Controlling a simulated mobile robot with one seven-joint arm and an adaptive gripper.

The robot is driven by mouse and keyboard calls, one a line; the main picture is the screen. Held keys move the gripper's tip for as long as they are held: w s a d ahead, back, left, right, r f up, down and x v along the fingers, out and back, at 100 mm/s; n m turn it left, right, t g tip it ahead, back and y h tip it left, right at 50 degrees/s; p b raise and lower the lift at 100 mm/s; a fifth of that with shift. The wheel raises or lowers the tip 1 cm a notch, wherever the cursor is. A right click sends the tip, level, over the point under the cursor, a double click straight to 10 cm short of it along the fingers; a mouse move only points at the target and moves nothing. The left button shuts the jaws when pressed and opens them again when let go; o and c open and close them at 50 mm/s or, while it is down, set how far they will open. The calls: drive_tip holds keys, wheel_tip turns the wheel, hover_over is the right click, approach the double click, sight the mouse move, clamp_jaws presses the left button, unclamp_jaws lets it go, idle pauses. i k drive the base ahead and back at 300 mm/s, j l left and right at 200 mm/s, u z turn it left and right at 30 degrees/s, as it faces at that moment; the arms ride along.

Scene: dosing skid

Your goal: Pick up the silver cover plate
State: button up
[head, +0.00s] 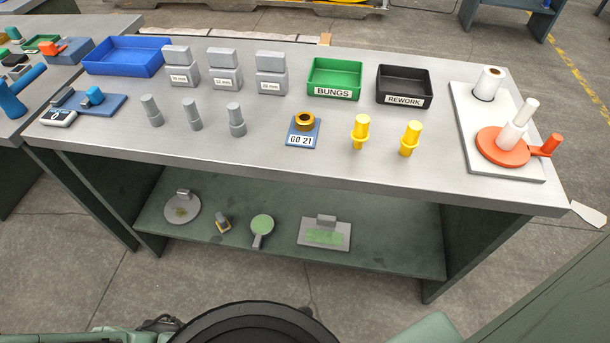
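Two grey, silver-looking plates lie on the lower shelf of the bench. One is a rectangular plate (341,243) with a block-like grip at its back edge and a green patch on its face. My gripper is not in view.
The bench top (300,172) overhangs the shelf (390,240). It carries grey blocks, pegs, yellow plugs, a green bin (336,76) and a black bin (405,85).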

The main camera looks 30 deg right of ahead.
sight(324, 231)
drive_tip(key=i+z, duration=0.15)
drive_tip(key=z, duration=0.25)
drive_tip(key=i+j+z, duration=0.1)
drive_tip(key=z, duration=0.25)
drive_tip(key=j+z, duration=0.2)
drive_tip(key=z, duration=0.2)
drive_tip(key=l+u, duration=0.45)
drive_tip(key=l, duration=0.3)
drive_tip(key=l+u, duration=0.5)
drive_tip(key=l, duration=0.25)
drive_tip(key=k, duration=0.55)
